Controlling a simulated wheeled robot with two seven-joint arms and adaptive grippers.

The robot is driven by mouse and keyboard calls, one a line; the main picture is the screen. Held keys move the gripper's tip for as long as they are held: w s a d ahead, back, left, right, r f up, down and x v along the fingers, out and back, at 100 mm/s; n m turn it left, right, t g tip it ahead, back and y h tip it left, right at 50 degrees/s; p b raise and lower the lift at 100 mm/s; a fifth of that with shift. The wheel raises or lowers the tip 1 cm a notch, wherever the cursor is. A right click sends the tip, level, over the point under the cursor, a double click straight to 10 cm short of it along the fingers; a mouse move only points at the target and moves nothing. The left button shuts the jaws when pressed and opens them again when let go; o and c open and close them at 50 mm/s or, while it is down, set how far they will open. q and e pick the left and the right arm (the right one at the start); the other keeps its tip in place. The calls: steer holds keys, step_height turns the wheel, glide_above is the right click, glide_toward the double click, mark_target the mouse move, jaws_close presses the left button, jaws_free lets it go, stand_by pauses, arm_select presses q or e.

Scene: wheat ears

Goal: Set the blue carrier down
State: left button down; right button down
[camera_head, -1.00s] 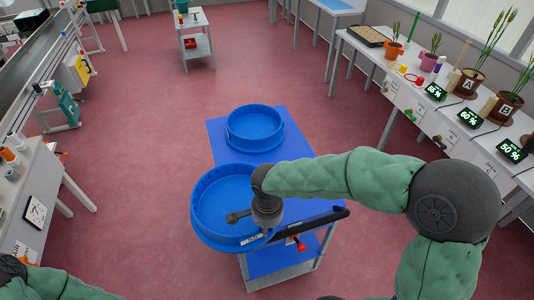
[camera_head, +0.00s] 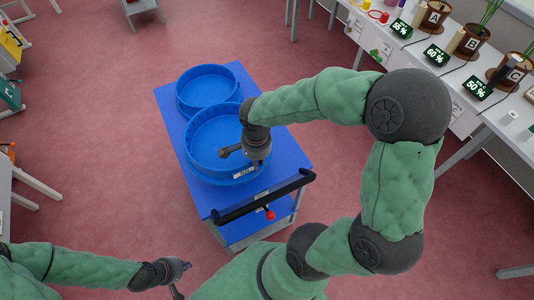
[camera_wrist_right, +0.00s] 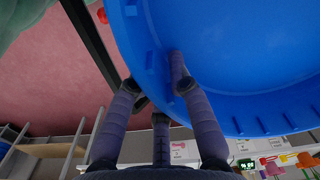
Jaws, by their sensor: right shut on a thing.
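The near blue carrier (camera_head: 197,166), a round shallow tray with a small label on its front wall, is over the blue cart top (camera_head: 300,150). I cannot tell whether its base touches the top. My right gripper (camera_head: 241,153) is shut on its near right rim. In the right wrist view the carrier's wall (camera_wrist_right: 138,50) runs between my right gripper's fingers (camera_wrist_right: 150,85), with one finger inside. A second blue round tray (camera_head: 181,104) stands just behind it on the cart. My left gripper (camera_head: 184,279) is at the lower left, fingers apart and empty, away from the carrier.
The cart's dark push handle (camera_head: 262,197) and a red knob (camera_head: 269,213) are at its near edge. A white bench (camera_head: 495,115) with pots and lit displays (camera_head: 436,55) stands to the right. Red floor lies open left of the cart.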

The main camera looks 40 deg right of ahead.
steer(key=w+d+f, duration=0.1)
steer(key=d+f, duration=0.3)
steer(key=w+d+f+b, duration=0.1)
steer(key=d+f, duration=0.1)
steer(key=shift+w+d, duration=0.3)
steer(key=shift+d, duration=0.1)
steer(key=shift+w+d+f, duration=0.15)
steer(key=shift+d+f, duration=0.4)
steer(key=shift+d+f+b, duration=0.1)
steer(key=shift+f+b, duration=0.4)
steer(key=shift+f, duration=1.15)
steer(key=shift+f, duration=0.15)
steer(key=c, duration=1.5)
jaws_free()
steer(key=o, duration=0.4)
steer(key=shift+c, duration=0.2)
